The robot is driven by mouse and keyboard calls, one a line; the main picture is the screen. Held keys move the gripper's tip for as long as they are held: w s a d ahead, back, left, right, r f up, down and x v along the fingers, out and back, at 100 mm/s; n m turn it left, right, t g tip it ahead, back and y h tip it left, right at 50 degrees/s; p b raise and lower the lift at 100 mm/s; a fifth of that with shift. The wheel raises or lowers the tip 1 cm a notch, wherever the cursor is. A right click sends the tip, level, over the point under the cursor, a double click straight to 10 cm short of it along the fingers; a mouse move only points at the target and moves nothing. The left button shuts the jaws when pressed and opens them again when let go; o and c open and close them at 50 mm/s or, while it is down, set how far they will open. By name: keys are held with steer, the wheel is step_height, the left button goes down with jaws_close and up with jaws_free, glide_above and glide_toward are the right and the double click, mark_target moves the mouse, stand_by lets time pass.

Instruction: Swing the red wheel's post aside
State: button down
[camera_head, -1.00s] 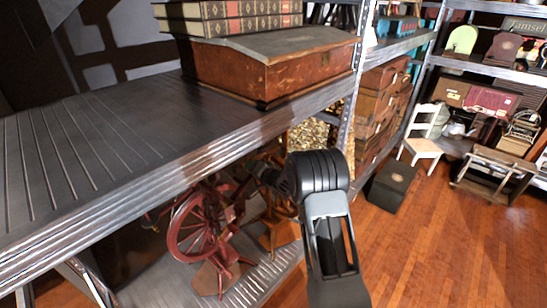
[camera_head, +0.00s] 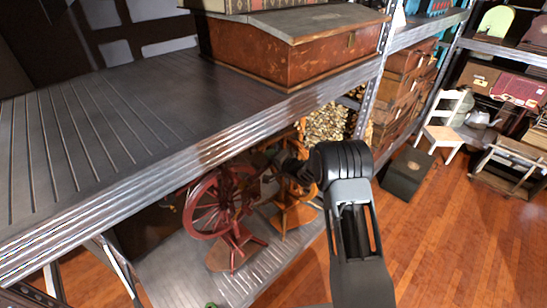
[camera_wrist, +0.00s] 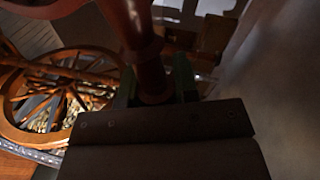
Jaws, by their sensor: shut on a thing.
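The red spinning wheel (camera_head: 208,208) stands on the lower shelf, its spoked wheel upright above a red base (camera_head: 233,248). My gripper (camera_wrist: 154,88) is shut around a red turned post (camera_wrist: 146,52), with one dark green finger on each side. In the head view my arm reaches under the upper shelf to the right of the red wheel, and the fingers are too small to make out. In the wrist view the post's upper part leaves the top of the picture, and its lower part is hidden by my gripper body.
An orange-brown spinning wheel (camera_head: 297,182) stands close behind and right of the red one; it fills the left of the wrist view (camera_wrist: 55,98). The metal upper shelf (camera_head: 110,130) overhangs both. A wooden box (camera_head: 300,62) sits on it. Open floor (camera_head: 440,235) lies right.

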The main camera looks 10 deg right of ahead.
steer(key=shift+f, duration=0.1)
steer(key=c, duration=0.9)
jaws_free()
steer(key=shift+o, duration=0.2)
steer(key=b+v, duration=0.2)
steer(key=v, duration=1.1)
steer(key=shift+s+d, duration=0.25)
steer(key=shift+s, duration=0.05)
